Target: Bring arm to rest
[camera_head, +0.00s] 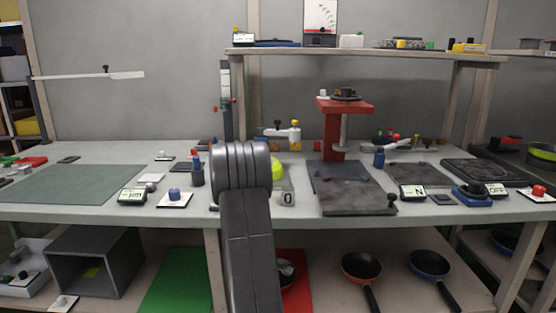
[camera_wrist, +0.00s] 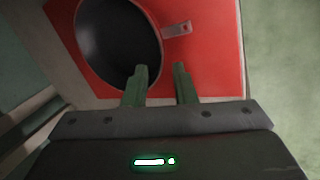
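My dark arm (camera_head: 248,240) reaches down in front of the worktable, and my gripper is hidden in the head view. In the wrist view my gripper (camera_wrist: 160,70) is open, with a clear gap and nothing between its two fingers. Beyond the fingertips is a dark round pan (camera_wrist: 112,42) on a red mat (camera_wrist: 215,72). A small pale tab with a hole (camera_wrist: 177,30) lies at the pan's right side. In the head view the red mat (camera_head: 302,296) is on the lower shelf, partly hidden behind my arm.
An orange pan (camera_head: 361,265) and a blue pan (camera_head: 430,263) lie on the lower shelf at right. A green mat (camera_head: 178,285) and a grey open box (camera_head: 92,262) are at left. The worktable (camera_head: 245,220) edge is close to my arm. A red press (camera_head: 334,140) stands on it.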

